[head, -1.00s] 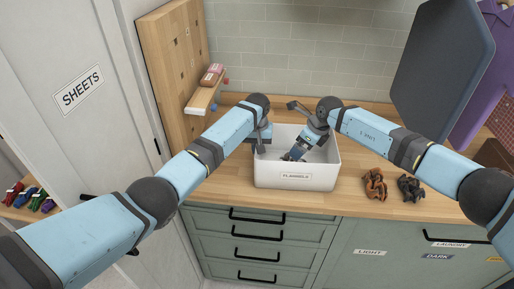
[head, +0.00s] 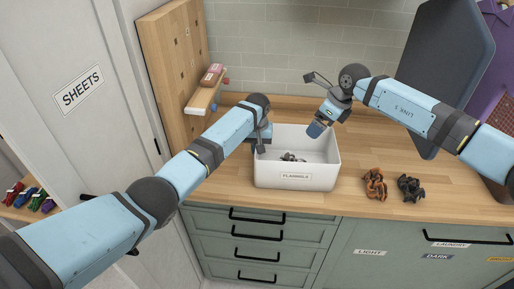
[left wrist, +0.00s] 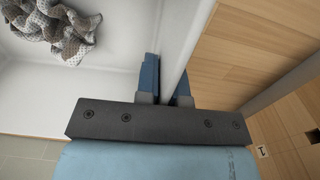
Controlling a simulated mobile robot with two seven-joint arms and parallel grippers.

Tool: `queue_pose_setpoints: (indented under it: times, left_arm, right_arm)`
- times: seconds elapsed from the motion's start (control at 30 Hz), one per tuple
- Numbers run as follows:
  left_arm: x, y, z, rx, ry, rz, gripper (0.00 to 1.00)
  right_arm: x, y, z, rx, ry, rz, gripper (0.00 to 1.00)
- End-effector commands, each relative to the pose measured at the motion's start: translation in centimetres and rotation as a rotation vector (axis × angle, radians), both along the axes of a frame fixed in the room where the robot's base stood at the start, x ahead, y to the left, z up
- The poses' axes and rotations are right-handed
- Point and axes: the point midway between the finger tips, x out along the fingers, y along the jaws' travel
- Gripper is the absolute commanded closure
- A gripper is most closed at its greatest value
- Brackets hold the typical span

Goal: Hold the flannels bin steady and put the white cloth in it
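The white flannels bin (head: 316,179) stands upright on the wooden counter, its label facing front. My left gripper (head: 261,146) is at its left wall. In the left wrist view, the blue fingers of my left gripper (left wrist: 168,88) sit on either side of the bin's wall (left wrist: 185,38), closed on it. A crumpled whitish-grey cloth (head: 292,157) lies on the bin floor, and it also shows in the left wrist view (left wrist: 62,32). My right gripper (head: 316,130) is above the bin's back right part, apart from the cloth and holding nothing visible. Its finger gap is hidden.
A brown cloth (head: 375,184) and a dark cloth (head: 410,187) lie on the counter (head: 450,207) right of the bin. A pegboard with a small shelf (head: 203,98) stands at the back left. A large dark board (head: 440,75) stands at the right.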

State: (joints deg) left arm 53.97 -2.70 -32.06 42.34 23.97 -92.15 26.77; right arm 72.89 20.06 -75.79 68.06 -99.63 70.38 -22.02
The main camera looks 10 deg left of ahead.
Motion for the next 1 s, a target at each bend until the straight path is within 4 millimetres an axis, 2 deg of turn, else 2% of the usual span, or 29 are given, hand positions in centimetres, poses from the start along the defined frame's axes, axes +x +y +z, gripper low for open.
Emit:
queue_pose_setpoints:
  times: [0.03, 0.1, 0.37, 0.47, 0.57, 0.8, 1.0]
  left_arm:
    - [0.0, 0.0, 0.0, 0.0, -0.001, 0.0, 0.79]
    - [0.0, 0.0, 0.0, 0.0, 0.0, 0.0, 0.65]
    - [0.0, 0.0, 0.1, 0.0, 0.0, 0.0, 0.65]
    - [0.1, 0.0, 0.6, -0.001, -0.002, 0.0, 0.65]
    - [0.1, 0.0, 2.0, -0.001, -0.003, 0.0, 0.65]
    - [0.1, 0.0, 7.1, -0.002, -0.003, 0.0, 0.65]
    - [0.0, 0.0, 10.6, -0.001, -0.002, 0.0, 0.65]
  right_arm:
    - [0.0, 0.0, 0.0, 0.0, 0.0, 0.0, 0.06]
    - [0.0, 0.0, 0.0, 0.0, 0.0, 0.0, 0.06]
    - [0.0, 0.0, 0.0, 0.0, 0.0, 0.0, 0.06]
    - [0.0, 0.0, 0.0, 0.0, 0.0, 0.0, 0.06]
    - [0.0, 0.0, 0.0, 0.0, 0.0, 0.0, 0.06]
    - [0.0, 0.0, 0.0, 0.0, 0.0, 0.0, 0.06]
    - [0.0, 0.0, 0.0, 0.0, 0.0, 0.0, 0.06]
